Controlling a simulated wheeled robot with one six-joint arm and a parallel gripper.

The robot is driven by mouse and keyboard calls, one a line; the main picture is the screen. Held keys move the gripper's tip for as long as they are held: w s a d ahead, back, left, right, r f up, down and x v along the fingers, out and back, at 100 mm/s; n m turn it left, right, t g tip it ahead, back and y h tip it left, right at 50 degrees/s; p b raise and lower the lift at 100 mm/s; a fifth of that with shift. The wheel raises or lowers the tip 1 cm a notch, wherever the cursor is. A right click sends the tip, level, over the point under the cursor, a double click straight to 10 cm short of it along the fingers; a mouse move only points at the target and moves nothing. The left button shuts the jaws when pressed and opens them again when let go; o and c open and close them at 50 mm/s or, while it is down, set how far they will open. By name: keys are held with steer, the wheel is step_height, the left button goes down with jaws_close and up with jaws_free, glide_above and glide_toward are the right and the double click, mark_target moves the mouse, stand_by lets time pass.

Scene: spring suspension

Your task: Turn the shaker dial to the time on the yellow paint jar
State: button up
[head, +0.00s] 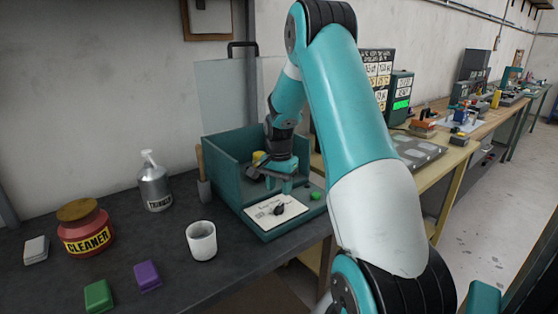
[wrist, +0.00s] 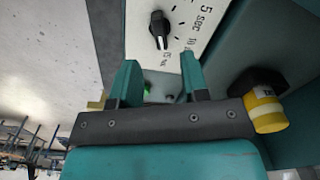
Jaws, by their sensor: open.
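The teal shaker (head: 225,150) stands on the dark bench with a white dial plate (head: 262,214) at its front. The black dial knob (head: 278,209) shows larger in the wrist view (wrist: 159,27), with marks reading 5 sec, 10 and 15 beside it. Its exact setting is hard to tell. The yellow paint jar (head: 258,156) is inside the shaker, partly hidden by my arm; the wrist view shows it tilted on its side (wrist: 266,110), its time not legible. My gripper (wrist: 162,80) is open and empty, apart from the knob; in the head view it is above the shaker's front (head: 285,183).
A green button (head: 315,196) sits right of the dial. A brush (head: 203,180) leans by the shaker.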

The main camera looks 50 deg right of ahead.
mark_target(279, 206)
step_height(279, 206, up, 11)
steer(key=b, duration=0.1)
stand_by(0.6)
steer(key=s+a+r+n+t+y, duration=0.15)
steer(key=a+n, duration=0.45)
steer(key=a, duration=0.6)
steer(key=s+a+r+n+g, duration=0.15)
steer(key=a+n, duration=0.35)
steer(key=a, duration=0.8)
steer(key=s+a+n+y, duration=0.2)
steer(key=s+a+n, duration=1)
steer(key=s+a, duration=0.4)
steer(key=shift+s+a+y, duration=0.2)
steer(key=shift+s+y, duration=0.15)
steer(key=shift+s, duration=0.5)
steer(key=shift+s, duration=0.1)
